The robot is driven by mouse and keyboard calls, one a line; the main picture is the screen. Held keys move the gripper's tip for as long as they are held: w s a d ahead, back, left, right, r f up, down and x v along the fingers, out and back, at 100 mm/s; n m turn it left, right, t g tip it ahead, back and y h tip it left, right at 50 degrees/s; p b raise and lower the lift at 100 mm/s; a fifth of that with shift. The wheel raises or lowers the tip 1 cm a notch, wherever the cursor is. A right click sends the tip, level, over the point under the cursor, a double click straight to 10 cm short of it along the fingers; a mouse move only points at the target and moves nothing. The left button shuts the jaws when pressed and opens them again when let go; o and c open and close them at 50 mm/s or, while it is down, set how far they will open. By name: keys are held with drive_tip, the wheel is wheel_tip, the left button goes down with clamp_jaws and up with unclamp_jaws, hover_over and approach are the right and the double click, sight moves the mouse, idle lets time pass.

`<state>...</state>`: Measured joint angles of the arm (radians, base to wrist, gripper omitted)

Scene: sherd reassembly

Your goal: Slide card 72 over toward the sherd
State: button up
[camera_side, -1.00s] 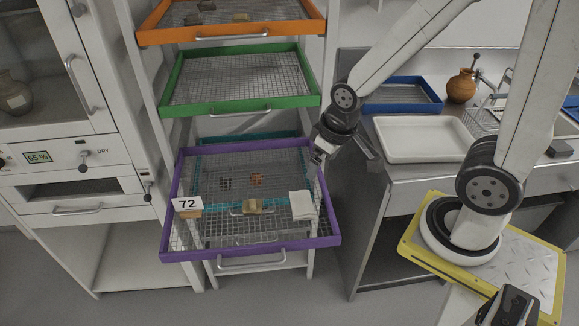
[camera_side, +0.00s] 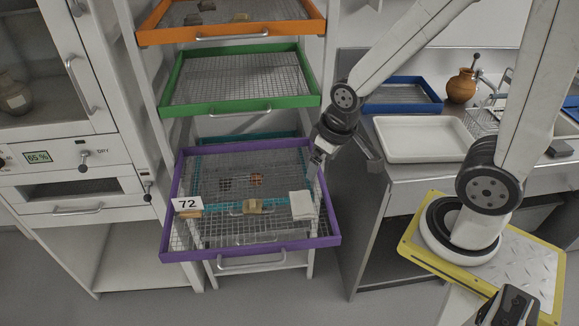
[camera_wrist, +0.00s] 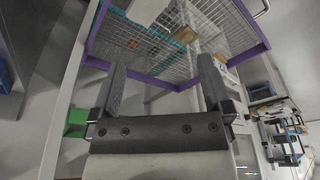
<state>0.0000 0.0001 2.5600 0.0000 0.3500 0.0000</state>
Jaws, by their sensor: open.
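Card 72 (camera_side: 187,204) is white with a black number and stands at the left side of the purple tray (camera_side: 250,249), in front of a small tan piece (camera_side: 190,214). A tan sherd (camera_side: 252,206) lies near the middle of the tray, to the right of the card and apart from it. The sherd also shows in the wrist view (camera_wrist: 185,36). My gripper (camera_side: 317,158) is at the tray's right back corner, away from both. In the wrist view my gripper (camera_wrist: 163,78) has its fingers wide apart with nothing between them.
A folded white cloth or paper (camera_side: 303,205) lies at the tray's right. A reddish-brown piece (camera_side: 257,179) shows toward the tray's back. Green (camera_side: 243,109) and orange (camera_side: 232,37) trays sit above. A white basin (camera_side: 420,138) is on the right counter.

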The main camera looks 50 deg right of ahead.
drive_tip(key=c, duration=0.5)
drive_tip(key=shift+w, duration=0.25)
drive_tip(key=c, duration=0.4)
drive_tip(key=shift+w+a+r+n, duration=0.1)
drive_tip(key=shift+w+a+n, duration=0.1)
drive_tip(key=shift+w, duration=0.4)
drive_tip(key=shift+w+a+r+n, duration=0.1)
drive_tip(key=shift+w+a, duration=0.05)
drive_tip(key=shift+w, duration=0.4)
clamp_jaws()
drive_tip(key=w+a+n+y, duration=0.1)
drive_tip(key=w+a+n, duration=0.35)
drive_tip(key=w, duration=1.05)
drive_tip(key=w+a+f+n+y, duration=0.1)
drive_tip(key=w+a+f+n, duration=0.3)
drive_tip(key=w+a, duration=1)
drive_tip(key=shift+w+a+f+y, duration=0.15)
drive_tip(key=shift+a+f+y, duration=0.25)
drive_tip(key=shift+a+f, duration=0.45)
